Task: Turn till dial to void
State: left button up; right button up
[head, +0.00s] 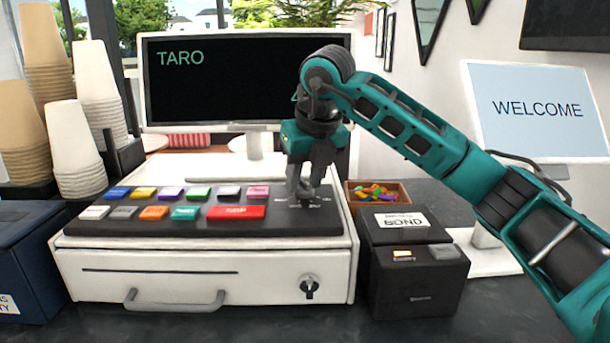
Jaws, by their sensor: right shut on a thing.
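The till (95,268) is a white cash register with a drawer and a dark sloped key panel on top. My right gripper (302,192) points down at the right end of that panel. It is shut on the till dial, which its fingers largely hide. Small pale markings show on the panel around the fingertips, too small to read. The dial's setting cannot be told. A till screen (215,95) behind reads "TARO"; my arm covers its right part. My left gripper is not in view.
A black printer-like box (418,285) stands right of the till, with a small tray (402,190) of colourful pieces behind it. Stacked paper cups (75,150) stand at left. A "WELCOME" screen (535,110) is at right, partly behind my right arm.

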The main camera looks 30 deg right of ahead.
jog(key=shift+c, duration=0.2)
jog(key=m+h, duration=0.1)
jog(key=m, duration=0.1)
jog(key=m+h, duration=0.1)
jog(key=m, duration=0.2)
jog(key=shift+r, duration=0.1)
jog(key=shift+m+g+h+p, duration=0.6)
jog(key=shift+m+p, duration=0.1)
jog(key=shift+m, duration=1.1)
jog(key=o, duration=1)
jog(key=shift+p+v, duration=1.25)
jog(key=shift+v, duration=5.15)
